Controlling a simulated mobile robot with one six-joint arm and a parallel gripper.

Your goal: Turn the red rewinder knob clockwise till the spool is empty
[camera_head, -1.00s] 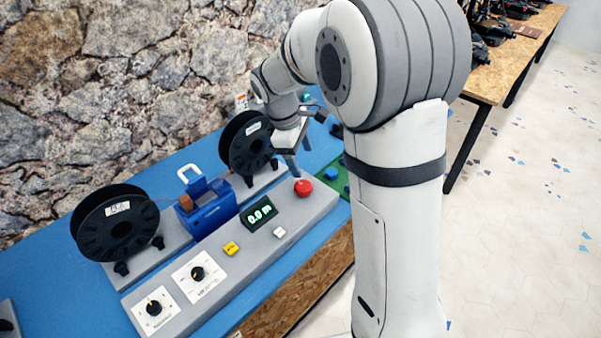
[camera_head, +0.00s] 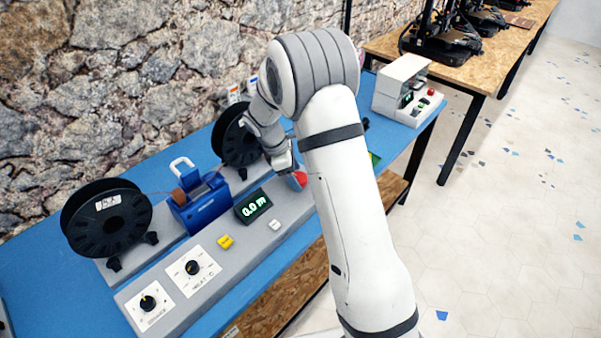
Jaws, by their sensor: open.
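The red knob (camera_head: 301,179) sits near the right end of the grey rewinder panel (camera_head: 225,283). My gripper (camera_head: 296,176) is open, pointing down at the knob, with a finger in front of part of it. I cannot tell whether it touches. A black spool (camera_head: 108,232) with a white label stands on the left, and another black spool (camera_head: 236,144) stands behind my gripper. I cannot tell how much filament either holds. The display (camera_head: 252,206) reads 0.0 m.
Between the spools is a blue unit (camera_head: 205,207) with a pale raised handle. The panel carries a yellow button (camera_head: 225,242), a white button (camera_head: 275,225) and black dials (camera_head: 193,267). A white-and-grey machine (camera_head: 403,88) stands farther right on the blue bench. The stone wall is behind.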

